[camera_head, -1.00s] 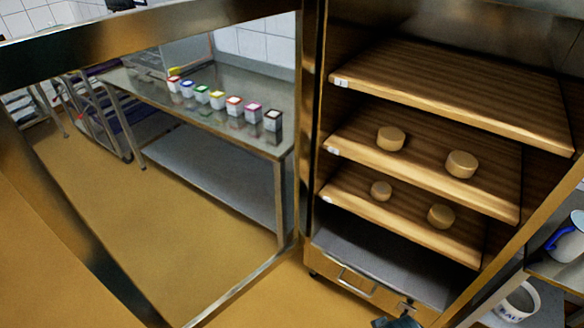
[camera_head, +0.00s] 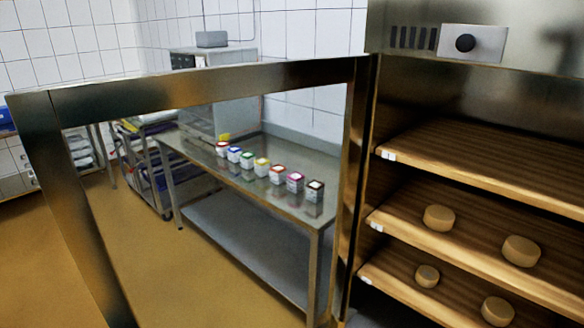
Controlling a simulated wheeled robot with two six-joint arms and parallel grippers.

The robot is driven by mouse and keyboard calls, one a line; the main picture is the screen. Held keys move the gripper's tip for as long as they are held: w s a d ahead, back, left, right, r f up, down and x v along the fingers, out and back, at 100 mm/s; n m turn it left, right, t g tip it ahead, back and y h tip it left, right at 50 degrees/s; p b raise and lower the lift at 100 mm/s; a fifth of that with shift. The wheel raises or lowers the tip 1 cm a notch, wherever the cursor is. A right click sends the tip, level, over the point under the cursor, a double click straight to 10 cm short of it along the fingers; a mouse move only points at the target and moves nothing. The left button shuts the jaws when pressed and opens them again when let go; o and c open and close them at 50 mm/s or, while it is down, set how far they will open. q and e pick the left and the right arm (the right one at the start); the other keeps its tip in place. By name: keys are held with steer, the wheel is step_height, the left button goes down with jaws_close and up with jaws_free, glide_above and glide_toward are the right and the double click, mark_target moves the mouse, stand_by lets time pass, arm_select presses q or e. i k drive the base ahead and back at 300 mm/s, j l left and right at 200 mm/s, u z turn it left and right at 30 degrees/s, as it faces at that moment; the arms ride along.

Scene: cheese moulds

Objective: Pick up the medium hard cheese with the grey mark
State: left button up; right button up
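Several round tan cheeses sit on the wooden shelves of an open cabinet at the right. On the middle shelf (camera_head: 480,262) are a left cheese (camera_head: 439,218) and a right cheese (camera_head: 521,250). On the lower shelf (camera_head: 400,283) are a smaller cheese (camera_head: 427,276) and a larger one (camera_head: 498,310), cut by the frame's lower edge. No grey mark can be made out on any cheese. The top shelf (camera_head: 480,167) looks empty. Neither of my grippers is in view.
The cabinet's framed glass door (camera_head: 215,75) stands open to the left. Through it shows a steel table (camera_head: 245,185) with a row of small coloured-lid pots (camera_head: 262,167). A control knob (camera_head: 465,43) is above the shelves. A trolley (camera_head: 150,180) stands behind.

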mark_target(521, 251)
steer(key=z, duration=1.6)
